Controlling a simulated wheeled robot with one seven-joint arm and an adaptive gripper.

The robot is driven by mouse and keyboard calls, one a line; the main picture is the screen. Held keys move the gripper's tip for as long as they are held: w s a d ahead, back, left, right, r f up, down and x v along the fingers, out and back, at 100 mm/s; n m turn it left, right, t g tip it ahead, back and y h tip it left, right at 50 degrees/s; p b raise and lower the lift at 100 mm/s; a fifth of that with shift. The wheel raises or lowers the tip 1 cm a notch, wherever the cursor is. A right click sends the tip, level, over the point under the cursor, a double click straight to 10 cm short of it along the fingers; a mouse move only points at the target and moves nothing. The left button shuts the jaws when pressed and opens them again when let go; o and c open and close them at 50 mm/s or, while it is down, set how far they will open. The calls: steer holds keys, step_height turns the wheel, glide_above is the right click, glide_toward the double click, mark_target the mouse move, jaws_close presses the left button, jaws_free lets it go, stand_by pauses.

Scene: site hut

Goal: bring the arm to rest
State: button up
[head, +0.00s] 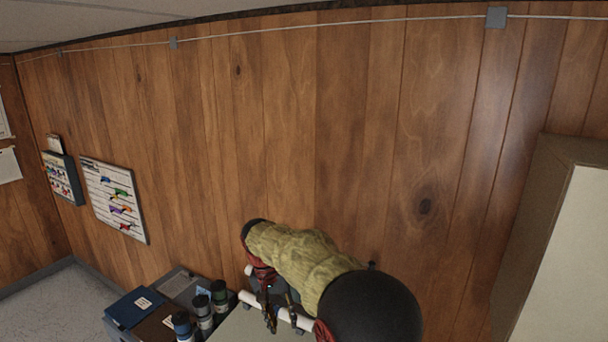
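My arm, with an olive sleeve and black and red joints, reaches from the lower right toward the wood-panelled wall in the head view. My gripper (280,314) hangs down at its far end, over a pale surface (240,326) at the bottom of the view. Its two dark fingers look apart, with a gap between them. A white roll (302,322) shows close beside and behind the fingers; whether they touch it I cannot tell. The arm hides part of the surface.
Several dark-lidded containers (202,306) stand left of my gripper, near a blue binder (134,304) and a grey box (180,284). The panelled wall (330,130) is close behind. A tall pale cabinet (565,260) stands at right. Open floor (50,309) shows at lower left.

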steer(key=s+d+f+t+b, duration=0.2)
steer(key=s+d+b, duration=0.5)
steer(key=s, duration=0.4)
steer(key=s+d+f+t+y+b, duration=0.1)
steer(key=s+d+f+t+b, duration=0.1)
steer(key=s+d+f+b, duration=0.2)
steer(key=s+d+f+t+y+b, duration=0.1)
steer(key=s+d+f+b, duration=0.2)
steer(key=s+d+b, duration=0.7)
steer(key=s+d, duration=0.3)
steer(key=s, duration=0.5)
steer(key=shift+s+d+f+t, duration=0.25)
steer(key=shift+d+f+t, duration=0.1)
steer(key=shift+d+t, duration=0.05)
step_height(320, 180, down, 20)
steer(key=s+b, duration=0.1)
steer(key=b, duration=1.8)
steer(key=shift+s+d+r+n+b, duration=0.2)
steer(key=shift+d+n+b, duration=0.05)
steer(key=shift+n+b, duration=0.15)
